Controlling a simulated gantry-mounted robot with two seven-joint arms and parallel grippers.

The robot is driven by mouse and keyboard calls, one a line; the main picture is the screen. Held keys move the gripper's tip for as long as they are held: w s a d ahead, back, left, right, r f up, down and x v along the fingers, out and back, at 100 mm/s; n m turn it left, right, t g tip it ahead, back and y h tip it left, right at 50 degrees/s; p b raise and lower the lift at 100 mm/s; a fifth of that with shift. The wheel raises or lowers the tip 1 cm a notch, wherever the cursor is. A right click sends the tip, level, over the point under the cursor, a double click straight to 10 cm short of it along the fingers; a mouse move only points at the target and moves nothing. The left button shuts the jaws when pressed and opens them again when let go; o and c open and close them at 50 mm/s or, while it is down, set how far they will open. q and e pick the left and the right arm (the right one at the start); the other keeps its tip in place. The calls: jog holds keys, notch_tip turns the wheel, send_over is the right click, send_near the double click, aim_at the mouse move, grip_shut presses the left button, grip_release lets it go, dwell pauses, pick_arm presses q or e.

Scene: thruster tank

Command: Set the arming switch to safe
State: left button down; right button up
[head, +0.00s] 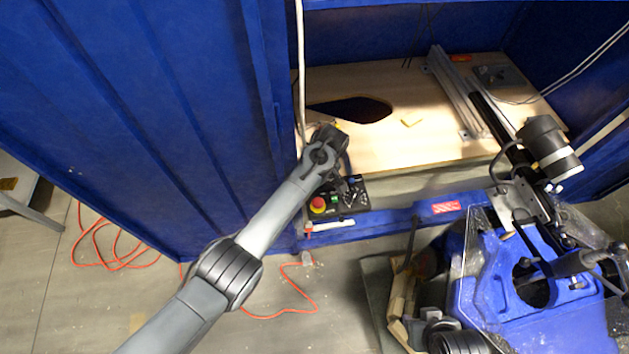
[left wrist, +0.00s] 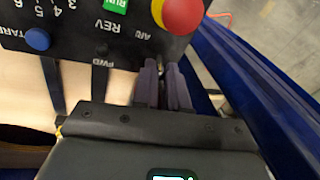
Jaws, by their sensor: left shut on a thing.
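The black control box (head: 352,193) sits at the front left corner of the wooden bench, under my left gripper. In the left wrist view its panel (left wrist: 72,42) appears upside down, with labels such as RUN, REV, FWD and one that seems to read ARM. My left gripper (left wrist: 163,72) has its two dark fingers close together at the panel edge beside the ARM label. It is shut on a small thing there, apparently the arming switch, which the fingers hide. Its position cannot be read. In the head view the arm's end covers part of the box.
A red emergency knob (left wrist: 182,14), a green RUN button (left wrist: 115,5) and a blue knob (left wrist: 38,39) are close to the fingers. Blue walls (head: 215,120) stand left of the bench (head: 440,130). A blue machine (head: 490,280) stands at the right.

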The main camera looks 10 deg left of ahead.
dwell(0.4)
pick_arm(q)
jog(key=c, duration=1.2)
grip_release()
jog(key=shift+w, duration=0.1)
jog(key=shift+o, duration=0.2)
jog(key=shift+r, duration=0.3)
jog(key=p+v, duration=0.2)
jog(key=v, duration=0.8)
jog(key=shift+p, duration=0.4)
jog(key=shift+r, duration=0.1)
